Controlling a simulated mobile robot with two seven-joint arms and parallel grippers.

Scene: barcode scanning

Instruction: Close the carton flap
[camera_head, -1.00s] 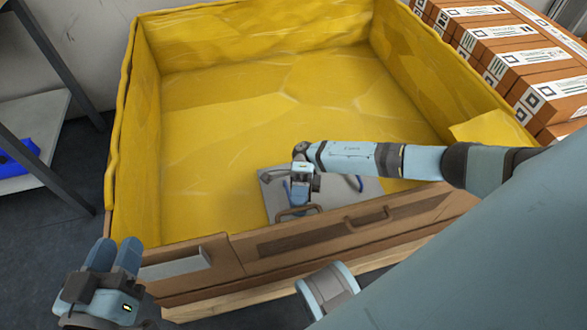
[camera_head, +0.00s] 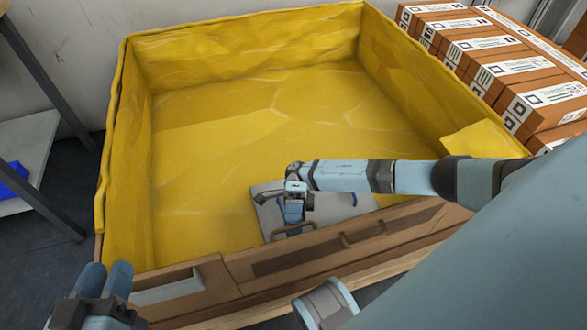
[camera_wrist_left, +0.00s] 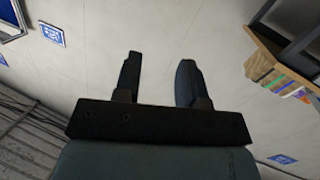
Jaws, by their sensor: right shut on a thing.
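The large carton with a yellow lining (camera_head: 250,95) fills the middle of the head view and is open at the top. Its brown front flap (camera_head: 400,228) runs along the near side, with handles on it. My right gripper (camera_head: 294,217) reaches down just inside the near side and is shut on the left handle (camera_head: 293,229); its fingertips are hard to make out. My left gripper (camera_head: 105,280) is outside the carton at the lower left, apart from it. In the left wrist view its two fingers (camera_wrist_left: 158,78) stand apart with nothing between them.
A grey panel (camera_head: 268,203) with blue parts lies inside the carton behind my right gripper. Stacked brown labelled boxes (camera_head: 500,65) stand at the right. A grey shelf (camera_head: 28,150) with a blue item stands at the left. Dark floor (camera_head: 50,245) is clear between shelf and carton.

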